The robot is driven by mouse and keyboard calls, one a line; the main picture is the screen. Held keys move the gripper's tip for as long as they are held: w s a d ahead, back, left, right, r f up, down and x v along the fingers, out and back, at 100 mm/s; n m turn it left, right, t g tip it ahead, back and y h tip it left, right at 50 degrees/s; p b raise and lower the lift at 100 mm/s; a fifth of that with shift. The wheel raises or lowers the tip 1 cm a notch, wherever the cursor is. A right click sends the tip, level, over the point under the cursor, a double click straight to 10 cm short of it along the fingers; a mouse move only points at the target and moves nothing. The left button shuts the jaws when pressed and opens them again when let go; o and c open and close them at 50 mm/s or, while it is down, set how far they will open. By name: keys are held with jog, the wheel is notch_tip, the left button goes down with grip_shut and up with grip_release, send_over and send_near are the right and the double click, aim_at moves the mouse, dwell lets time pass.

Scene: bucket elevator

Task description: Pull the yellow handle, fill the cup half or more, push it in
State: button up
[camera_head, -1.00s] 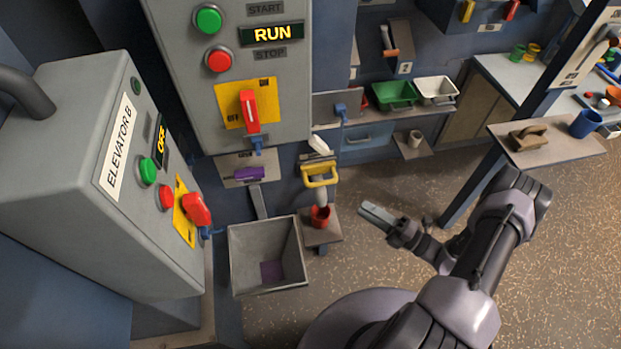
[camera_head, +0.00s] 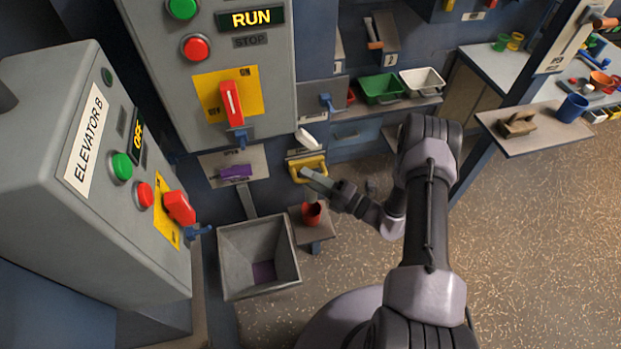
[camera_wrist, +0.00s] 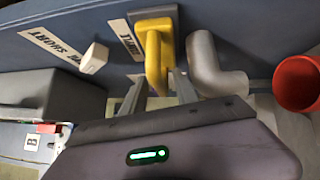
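The yellow handle (camera_head: 306,168) is mounted low on the wall, right of the purple handle. In the wrist view, the yellow handle (camera_wrist: 156,58) stands out from its dark plate. My gripper (camera_head: 308,175) is at the yellow handle. In the wrist view, my gripper (camera_wrist: 160,88) has its fingers apart, with the handle's lower end at the gap between them; contact is not clear. The red cup (camera_head: 312,213) stands on a small shelf below the handle. In the wrist view, the cup (camera_wrist: 298,84) is at the right edge, past the grey spout (camera_wrist: 215,66). The cup's fill cannot be told.
A grey open hopper (camera_head: 232,262) is left of the cup shelf (camera_head: 300,236). The Elevator B box (camera_head: 95,185) stands at the left, reading OFF; the panel behind reads RUN. Green (camera_head: 380,88) and white (camera_head: 421,80) bins are at the back. The floor at right is open.

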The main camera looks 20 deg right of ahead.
grip_shut()
